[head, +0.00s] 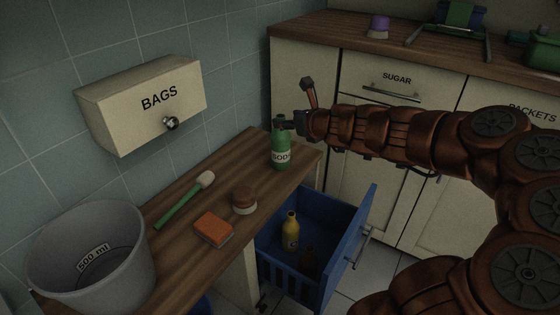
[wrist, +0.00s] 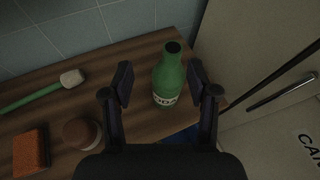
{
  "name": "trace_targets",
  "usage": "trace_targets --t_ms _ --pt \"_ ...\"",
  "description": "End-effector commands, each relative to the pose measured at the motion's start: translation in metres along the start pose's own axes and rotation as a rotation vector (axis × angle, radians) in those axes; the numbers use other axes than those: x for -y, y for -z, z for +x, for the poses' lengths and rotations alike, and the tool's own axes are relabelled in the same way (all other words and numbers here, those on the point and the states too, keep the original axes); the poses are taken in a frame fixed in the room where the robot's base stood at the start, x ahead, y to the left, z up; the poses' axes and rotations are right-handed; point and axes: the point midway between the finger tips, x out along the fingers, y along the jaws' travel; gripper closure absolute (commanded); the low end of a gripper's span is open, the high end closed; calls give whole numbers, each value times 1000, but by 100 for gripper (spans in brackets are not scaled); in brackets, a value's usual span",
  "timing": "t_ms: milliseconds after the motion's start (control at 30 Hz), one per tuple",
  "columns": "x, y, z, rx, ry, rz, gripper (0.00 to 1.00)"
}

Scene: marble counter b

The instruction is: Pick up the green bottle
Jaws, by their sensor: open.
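The green bottle (head: 281,152) stands upright on the wooden counter near its far right corner, with a pale label around its lower part. It also shows in the wrist view (wrist: 168,77), between and beyond the two fingers. My gripper (head: 287,121) is at the height of the bottle's upper part in the head view and overlaps it there. In the wrist view my gripper (wrist: 160,84) is open, with one finger on each side of the bottle and a visible gap on both sides. I cannot tell whether the bottle is fully between the fingertips.
An orange sponge (head: 213,229), a round brown-topped brush (head: 244,201) and a green-handled brush (head: 184,200) lie on the counter. A grey bucket (head: 92,258) stands at the near left. A blue open drawer (head: 335,266) holds a yellow bottle (head: 290,232). A BAGS box (head: 145,103) hangs on the wall.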

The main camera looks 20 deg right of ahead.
Motion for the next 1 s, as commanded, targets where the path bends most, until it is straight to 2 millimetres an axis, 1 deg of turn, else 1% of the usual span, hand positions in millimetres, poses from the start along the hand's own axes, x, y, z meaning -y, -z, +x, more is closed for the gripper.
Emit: trace_targets --t_ms 33,167,267,500,667,1000 --pt "7 12 4 -7 17 37 41" --pt "16 20 7 -15 38 83 41" --pt "18 21 11 -17 40 90 41" --pt "17 21 29 -17 38 86 41" --pt "16 22 36 -18 37 84 41" --pt "15 24 73 -16 35 83 41"
